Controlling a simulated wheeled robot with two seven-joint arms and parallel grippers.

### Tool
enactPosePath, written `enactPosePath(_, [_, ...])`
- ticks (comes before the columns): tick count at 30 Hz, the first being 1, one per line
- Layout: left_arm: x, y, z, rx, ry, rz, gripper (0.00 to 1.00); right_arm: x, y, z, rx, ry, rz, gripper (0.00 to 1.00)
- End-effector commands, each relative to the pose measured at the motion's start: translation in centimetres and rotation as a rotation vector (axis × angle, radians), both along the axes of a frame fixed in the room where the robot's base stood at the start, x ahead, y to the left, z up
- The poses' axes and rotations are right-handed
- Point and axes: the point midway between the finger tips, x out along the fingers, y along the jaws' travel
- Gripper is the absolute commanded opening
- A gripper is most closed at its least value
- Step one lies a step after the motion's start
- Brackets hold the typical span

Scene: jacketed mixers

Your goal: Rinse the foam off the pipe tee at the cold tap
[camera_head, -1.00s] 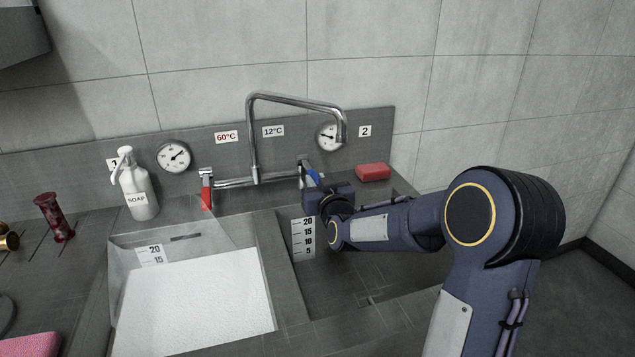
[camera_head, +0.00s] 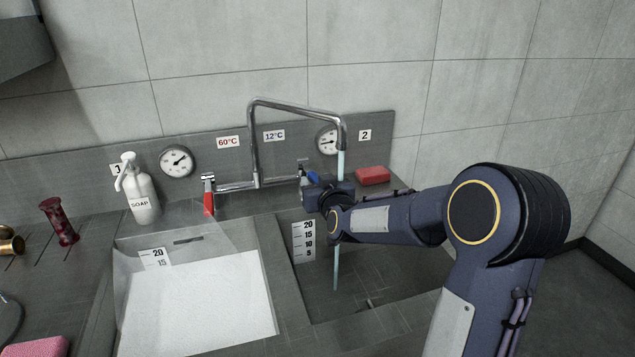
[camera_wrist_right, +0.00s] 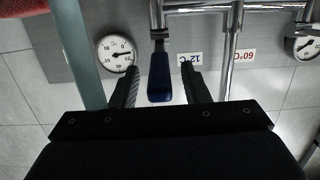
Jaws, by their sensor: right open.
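My right gripper (camera_head: 316,184) is at the cold tap's blue lever (camera_head: 313,177), below the 12°C label. In the right wrist view the blue lever (camera_wrist_right: 159,77) sits between the two open fingers, with gaps on both sides. Water (camera_head: 340,165) runs from the chrome spout (camera_head: 300,105) down into the right basin (camera_head: 375,285); my arm hides part of the stream. No pipe tee with foam can be made out; a brass fitting (camera_head: 10,244) is cut off at the left edge. My left gripper is not in view.
The red hot lever (camera_head: 209,203) hangs beside a soap bottle (camera_head: 140,195). A dark red spool-like piece (camera_head: 60,222), a pink sponge (camera_head: 38,347) and a red block (camera_head: 373,175) stand around the sink.

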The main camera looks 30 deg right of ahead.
Motion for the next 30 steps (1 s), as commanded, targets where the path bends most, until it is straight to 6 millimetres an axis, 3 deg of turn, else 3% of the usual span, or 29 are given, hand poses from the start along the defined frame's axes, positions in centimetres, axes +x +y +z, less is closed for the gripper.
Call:
enactPosePath(15, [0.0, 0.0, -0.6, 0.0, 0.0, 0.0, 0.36, -6.9, 1.6, 1.1, 0.0, -0.002, -0.001, 0.42])
enactPosePath(30, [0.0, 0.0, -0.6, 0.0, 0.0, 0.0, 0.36, -7.4, 1.8, 1.1, 0.0, 0.0, 0.0, 0.42])
